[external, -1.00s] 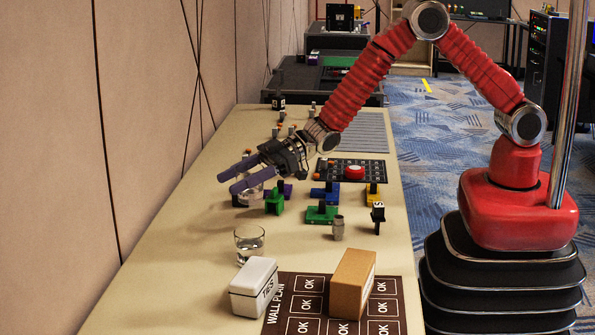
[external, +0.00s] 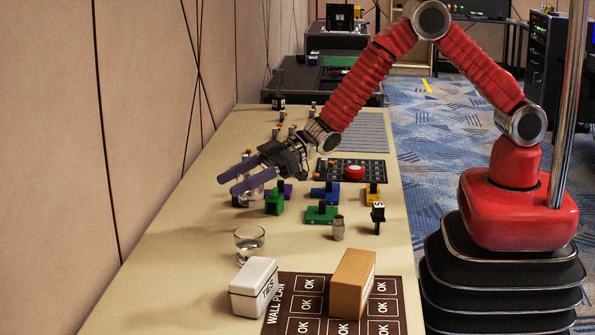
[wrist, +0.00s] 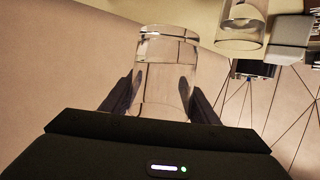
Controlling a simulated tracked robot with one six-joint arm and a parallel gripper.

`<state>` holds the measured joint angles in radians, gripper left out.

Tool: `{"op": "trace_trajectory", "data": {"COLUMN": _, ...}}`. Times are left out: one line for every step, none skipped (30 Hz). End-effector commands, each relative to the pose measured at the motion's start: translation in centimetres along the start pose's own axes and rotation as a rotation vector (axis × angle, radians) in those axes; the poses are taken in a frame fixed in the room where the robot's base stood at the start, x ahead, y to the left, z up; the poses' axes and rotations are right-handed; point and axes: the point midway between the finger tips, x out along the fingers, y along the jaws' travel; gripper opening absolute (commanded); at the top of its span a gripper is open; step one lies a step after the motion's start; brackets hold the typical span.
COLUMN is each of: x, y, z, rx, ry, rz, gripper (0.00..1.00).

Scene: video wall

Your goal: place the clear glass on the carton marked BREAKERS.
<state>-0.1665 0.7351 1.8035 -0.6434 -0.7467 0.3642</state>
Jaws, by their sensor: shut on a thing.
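My gripper (external: 227,183) is shut on a clear glass (wrist: 162,75), which stands between its dark fingers in the wrist view. In the external view this glass is partly hidden by the purple fingers, over the far left part of the table. A second clear glass (external: 249,243) stands on the table nearer the camera; it also shows at the top right of the wrist view (wrist: 241,28). A brown carton (external: 351,284) stands on the dark plan mat at the front; no BREAKERS marking is legible on its visible faces.
A white lettered box (external: 254,288) stands left of the carton, at the edge of the WALL PLAN mat (external: 306,311). Green (external: 321,214) and blue (external: 325,194) blocks and a small grey cylinder (external: 338,228) stand mid-table. The wall (external: 60,150) borders the left side.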

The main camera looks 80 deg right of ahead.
Motion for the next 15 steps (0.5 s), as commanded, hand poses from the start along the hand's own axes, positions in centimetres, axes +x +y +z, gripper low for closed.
{"op": "trace_trajectory", "data": {"x": 0.2, "y": -1.0, "z": -0.7, "rx": -0.006, "ry": 0.004, "rz": -0.013, "gripper": 0.23}}
{"op": "trace_trajectory", "data": {"x": 0.4, "y": -1.6, "z": -1.0, "rx": -0.008, "ry": 0.004, "rz": -0.020, "gripper": 0.23}}
{"op": "trace_trajectory", "data": {"x": 0.6, "y": -2.5, "z": -1.5, "rx": -0.012, "ry": 0.005, "rz": -0.033, "gripper": 0.23}}
{"op": "trace_trajectory", "data": {"x": 0.7, "y": -3.3, "z": -1.9, "rx": -0.015, "ry": 0.005, "rz": -0.044, "gripper": 0.23}}
{"op": "trace_trajectory", "data": {"x": 0.8, "y": -4.2, "z": -2.3, "rx": -0.019, "ry": 0.006, "rz": -0.055, "gripper": 0.23}}
{"op": "trace_trajectory", "data": {"x": 0.9, "y": -5.4, "z": -2.9, "rx": -0.025, "ry": 0.005, "rz": -0.073, "gripper": 0.23}}
{"op": "trace_trajectory", "data": {"x": 0.9, "y": -6.4, "z": -3.2, "rx": -0.029, "ry": 0.005, "rz": -0.089, "gripper": 0.23}}
{"op": "trace_trajectory", "data": {"x": 1.0, "y": -7.4, "z": -3.6, "rx": -0.034, "ry": 0.004, "rz": -0.104, "gripper": 0.23}}
{"op": "trace_trajectory", "data": {"x": 1.0, "y": -8.8, "z": -4.1, "rx": -0.042, "ry": 0.005, "rz": -0.128, "gripper": 0.23}}
{"op": "trace_trajectory", "data": {"x": 1.0, "y": -9.8, "z": -4.4, "rx": -0.048, "ry": 0.004, "rz": -0.146, "gripper": 0.23}}
{"op": "trace_trajectory", "data": {"x": 0.9, "y": -10.8, "z": -4.8, "rx": -0.052, "ry": 0.004, "rz": -0.164, "gripper": 0.23}}
{"op": "trace_trajectory", "data": {"x": 0.9, "y": -12.3, "z": -5.2, "rx": -0.061, "ry": 0.004, "rz": -0.189, "gripper": 0.23}}
{"op": "trace_trajectory", "data": {"x": 0.8, "y": -13.3, "z": -5.5, "rx": -0.066, "ry": 0.004, "rz": -0.207, "gripper": 0.23}}
{"op": "trace_trajectory", "data": {"x": 0.7, "y": -14.4, "z": -5.8, "rx": -0.073, "ry": 0.004, "rz": -0.227, "gripper": 0.23}}
{"op": "trace_trajectory", "data": {"x": 0.6, "y": -15.8, "z": -6.2, "rx": -0.080, "ry": 0.004, "rz": -0.252, "gripper": 0.23}}
